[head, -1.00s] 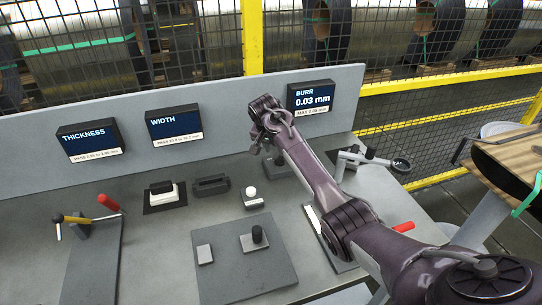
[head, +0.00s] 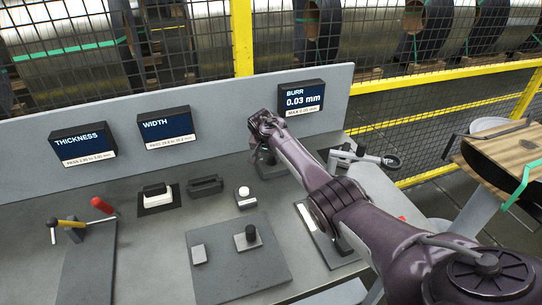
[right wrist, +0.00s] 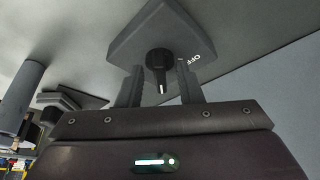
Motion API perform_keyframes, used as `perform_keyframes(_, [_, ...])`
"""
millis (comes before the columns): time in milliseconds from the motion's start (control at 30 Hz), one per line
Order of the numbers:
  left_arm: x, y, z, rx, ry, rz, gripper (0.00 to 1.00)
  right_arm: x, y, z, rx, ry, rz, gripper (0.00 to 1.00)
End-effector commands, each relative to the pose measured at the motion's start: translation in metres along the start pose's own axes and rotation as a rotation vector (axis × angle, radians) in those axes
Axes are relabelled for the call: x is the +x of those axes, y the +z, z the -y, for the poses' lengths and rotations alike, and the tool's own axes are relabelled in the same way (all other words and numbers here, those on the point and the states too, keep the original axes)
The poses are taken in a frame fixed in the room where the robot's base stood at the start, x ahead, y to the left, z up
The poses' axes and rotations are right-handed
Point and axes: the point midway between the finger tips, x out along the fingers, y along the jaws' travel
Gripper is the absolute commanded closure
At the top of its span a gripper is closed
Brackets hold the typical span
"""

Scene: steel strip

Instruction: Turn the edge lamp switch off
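The edge lamp switch appears to be the black rotary knob (right wrist: 158,64) on a grey plate (right wrist: 135,40) in the right wrist view. "OFF" is printed on the plate to the right of the knob. The knob's white mark points toward the gripper, not at the word. My right gripper (right wrist: 160,80) is open, with one finger on each side of the knob and a small gap to each. In the head view the right gripper (head: 267,150) hangs over the back of the bench, below the burr display, and mostly hides the switch. My left gripper is out of view.
The burr display (head: 302,98) stands just behind the arm on the grey back panel (head: 222,105). A white-topped button (head: 244,192) and a black slotted block (head: 205,186) lie left of the gripper. A magnifier on a stand (head: 390,162) is to the right.

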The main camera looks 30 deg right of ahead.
Motion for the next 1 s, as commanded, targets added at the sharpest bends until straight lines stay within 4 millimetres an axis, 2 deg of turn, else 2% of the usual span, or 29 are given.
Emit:
perform_keyframes(100, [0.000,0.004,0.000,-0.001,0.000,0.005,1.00,0.000,0.000,0.000,0.000,0.000,0.000,0.70])
perform_keyframes(333, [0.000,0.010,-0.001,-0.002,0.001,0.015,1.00,0.000,0.000,0.000,0.000,0.000,0.000,1.00])
perform_keyframes(733, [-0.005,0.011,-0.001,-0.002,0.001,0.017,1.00,-0.002,0.000,0.000,-0.036,-0.015,0.000,1.00])
perform_keyframes(1000, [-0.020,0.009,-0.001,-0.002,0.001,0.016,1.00,-0.003,-0.001,-0.003,-0.185,-0.077,0.002,1.00])
